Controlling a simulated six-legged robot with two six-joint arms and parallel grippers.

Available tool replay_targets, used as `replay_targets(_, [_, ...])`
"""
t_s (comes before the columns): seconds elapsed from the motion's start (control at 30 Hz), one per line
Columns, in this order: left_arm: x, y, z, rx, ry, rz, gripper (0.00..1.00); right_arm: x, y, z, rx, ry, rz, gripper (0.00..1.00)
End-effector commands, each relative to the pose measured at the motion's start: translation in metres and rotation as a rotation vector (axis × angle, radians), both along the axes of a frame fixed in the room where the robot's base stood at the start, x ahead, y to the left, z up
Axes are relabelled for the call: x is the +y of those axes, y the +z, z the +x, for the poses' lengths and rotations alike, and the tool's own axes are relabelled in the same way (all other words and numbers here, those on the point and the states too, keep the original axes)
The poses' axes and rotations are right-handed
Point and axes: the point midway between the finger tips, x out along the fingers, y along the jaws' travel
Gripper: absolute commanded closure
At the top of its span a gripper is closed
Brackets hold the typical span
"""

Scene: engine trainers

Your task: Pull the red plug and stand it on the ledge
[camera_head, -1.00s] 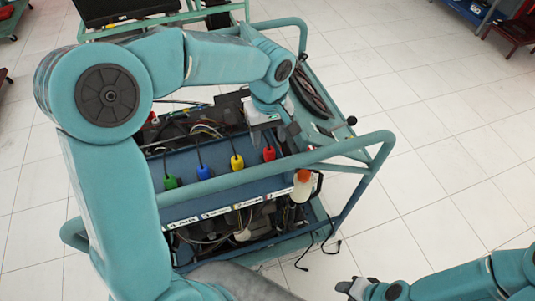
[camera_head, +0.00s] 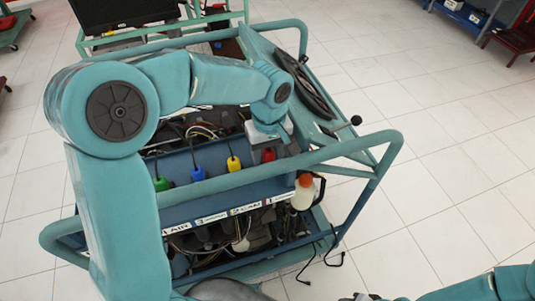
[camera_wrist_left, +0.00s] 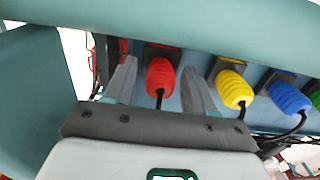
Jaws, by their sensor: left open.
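The red plug (camera_head: 268,155) sits at the right end of a row of plugs on the blue ledge panel (camera_head: 216,161) of the engine trainer. In the left wrist view the red plug (camera_wrist_left: 160,75) is between the two fingers of my left gripper (camera_wrist_left: 158,80), with gaps on both sides. My left gripper (camera_head: 272,140) is open and comes from behind and above the plug. Its fingertips are partly hidden in the head view. My right arm shows only at the bottom right corner, and its gripper (camera_head: 360,297) is cut off by the frame edge.
A yellow plug (camera_head: 233,164), a blue plug (camera_head: 198,174) and a green plug (camera_head: 161,184) stand left of the red one. A teal tube rail (camera_head: 230,180) runs in front of the row. A white bottle with an orange cap (camera_head: 303,192) hangs at the right. Cables dangle below.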

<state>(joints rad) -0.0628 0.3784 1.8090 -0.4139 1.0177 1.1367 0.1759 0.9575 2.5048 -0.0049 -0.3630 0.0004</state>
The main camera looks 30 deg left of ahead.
Motion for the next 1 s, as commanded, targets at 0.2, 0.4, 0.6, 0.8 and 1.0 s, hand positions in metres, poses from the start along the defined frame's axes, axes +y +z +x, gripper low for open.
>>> replay_targets(0.2, [0.0004,-0.0005,-0.0003,0.0,0.0,0.0,0.45,0.0,-0.0019,0.0,0.0,0.0,0.0,0.57])
replay_targets(0.4, [0.0003,0.0002,-0.0004,0.0,0.0,0.0,0.45,0.0,-0.0014,0.0,0.0,0.0,0.0,0.57])
replay_targets(0.6, [0.0003,0.0001,-0.0004,0.0,0.0,0.0,0.45,0.0,-0.0015,0.0,0.0,0.0,0.0,0.57])
replay_targets(0.8, [0.0001,0.0001,-0.0001,-0.001,0.0,-0.001,0.45,0.0,-0.0026,0.0,0.0,0.0,0.0,0.57])
replay_targets(1.0, [0.0001,0.0001,-0.0001,0.0,0.0,0.0,0.8,-0.0001,-0.0025,0.0,0.0,0.0,0.0,0.57])
